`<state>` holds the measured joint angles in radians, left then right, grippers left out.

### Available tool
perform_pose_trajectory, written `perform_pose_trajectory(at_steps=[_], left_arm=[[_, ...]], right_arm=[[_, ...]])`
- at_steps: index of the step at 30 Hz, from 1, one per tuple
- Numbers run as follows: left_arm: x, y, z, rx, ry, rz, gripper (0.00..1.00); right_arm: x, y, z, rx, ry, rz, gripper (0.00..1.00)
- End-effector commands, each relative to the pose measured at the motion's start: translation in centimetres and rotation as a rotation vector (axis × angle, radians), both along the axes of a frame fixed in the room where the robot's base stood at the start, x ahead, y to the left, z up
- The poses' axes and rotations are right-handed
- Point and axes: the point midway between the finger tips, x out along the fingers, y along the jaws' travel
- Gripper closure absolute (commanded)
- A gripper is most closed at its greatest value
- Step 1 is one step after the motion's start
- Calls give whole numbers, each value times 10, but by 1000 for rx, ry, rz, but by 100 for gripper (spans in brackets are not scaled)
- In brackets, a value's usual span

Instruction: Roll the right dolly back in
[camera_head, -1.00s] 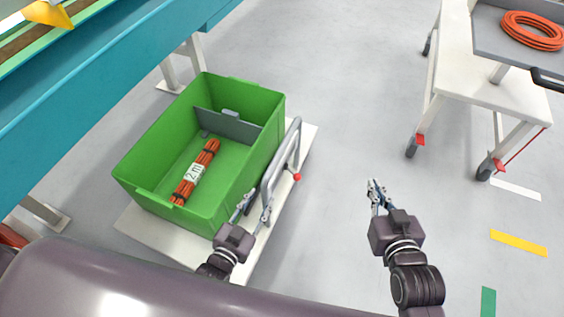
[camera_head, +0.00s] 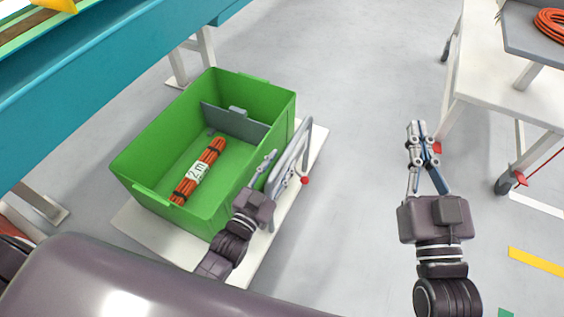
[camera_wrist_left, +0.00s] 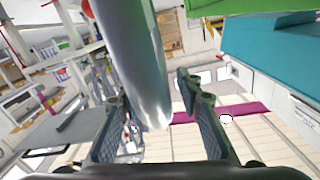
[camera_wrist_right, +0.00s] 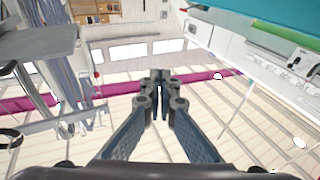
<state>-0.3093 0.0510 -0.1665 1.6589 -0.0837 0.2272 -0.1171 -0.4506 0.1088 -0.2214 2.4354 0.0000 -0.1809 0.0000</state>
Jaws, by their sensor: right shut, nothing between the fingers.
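The dolly is a low white platform (camera_head: 135,222) with a grey tube handle (camera_head: 303,143) on its right side and a red knob (camera_head: 305,180) near the handle's foot. A green bin (camera_head: 225,190) stands on it. My left gripper (camera_head: 268,165) is at the handle. In the left wrist view the left gripper's fingers (camera_wrist_left: 155,120) are open, with the handle tube (camera_wrist_left: 135,55) between them; I cannot tell whether they touch it. My right gripper (camera_head: 417,130) is shut and empty, in the air right of the dolly; its closed fingertips show in the right wrist view (camera_wrist_right: 160,80).
An orange cable bundle labelled 2 m (camera_head: 200,171) lies in the bin. A teal bench (camera_head: 95,75) runs along the left, with its leg and foot close to the dolly. A white wheeled cart (camera_head: 490,95) stands at right. The floor (camera_head: 350,80) between is clear.

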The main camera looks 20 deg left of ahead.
Motion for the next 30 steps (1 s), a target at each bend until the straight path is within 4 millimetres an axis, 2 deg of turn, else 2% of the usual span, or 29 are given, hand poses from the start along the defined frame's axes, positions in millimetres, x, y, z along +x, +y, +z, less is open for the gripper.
perform_pose_trajectory(at_steps=[6,14,23,30], left_arm=[[11,-2,0,0,1,-1,67],[11,-2,0,0,1,-1,67],[11,-2,0,0,1,0,99],[11,-2,0,0,1,-1,100]], right_arm=[[-3,1,15,19,-71,4,100],[-4,1,17,20,-75,4,100],[-4,1,17,20,-75,3,100],[-4,1,17,20,-74,3,100]])
